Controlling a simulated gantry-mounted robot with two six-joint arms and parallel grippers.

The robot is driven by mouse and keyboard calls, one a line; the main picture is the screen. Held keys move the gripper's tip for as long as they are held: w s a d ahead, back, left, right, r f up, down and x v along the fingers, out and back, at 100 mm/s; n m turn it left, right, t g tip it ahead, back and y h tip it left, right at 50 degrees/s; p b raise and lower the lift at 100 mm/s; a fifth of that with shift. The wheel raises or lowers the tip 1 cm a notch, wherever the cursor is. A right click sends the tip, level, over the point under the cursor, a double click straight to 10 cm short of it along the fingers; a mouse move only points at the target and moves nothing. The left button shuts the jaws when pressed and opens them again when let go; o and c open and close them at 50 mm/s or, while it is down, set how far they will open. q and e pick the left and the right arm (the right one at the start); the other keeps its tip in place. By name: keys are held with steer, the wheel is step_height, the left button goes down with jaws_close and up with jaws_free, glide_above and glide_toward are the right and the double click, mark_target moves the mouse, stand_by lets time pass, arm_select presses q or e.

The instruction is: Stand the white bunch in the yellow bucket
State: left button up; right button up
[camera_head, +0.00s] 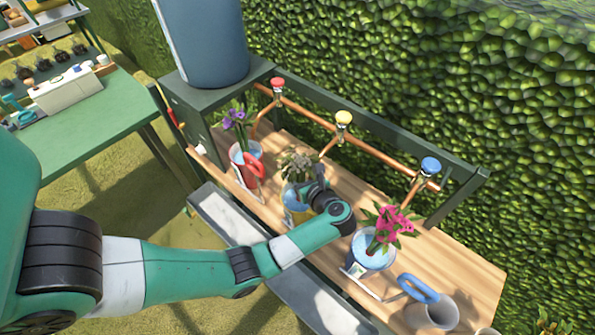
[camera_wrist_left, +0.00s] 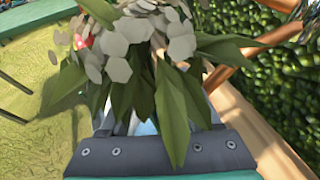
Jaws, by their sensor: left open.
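The white bunch (camera_head: 298,164), with pale flower heads and green leaves, stands with its lower end in the yellow bucket (camera_head: 296,215). The bucket holds blue water and is partly hidden by my left arm. My left gripper (camera_head: 319,190) is open at the right side of the bunch, close above the bucket rim. In the left wrist view the white flowers (camera_wrist_left: 150,35) and broad leaves fill the space in front of my left gripper (camera_wrist_left: 150,125). The leaves hide most of the fingers and stems. My right gripper is not in view.
A red bucket (camera_head: 238,170) with purple flowers stands left, and a blue bucket (camera_head: 370,258) with pink flowers stands right. A copper pipe (camera_head: 310,115) with coloured taps runs behind the buckets.

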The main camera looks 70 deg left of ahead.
arm_select(q)
steer(key=p+v, duration=0.1)
steer(key=v, duration=1)
steer(key=shift+d, duration=0.35)
steer(key=shift+r, duration=0.1)
stand_by(0.4)
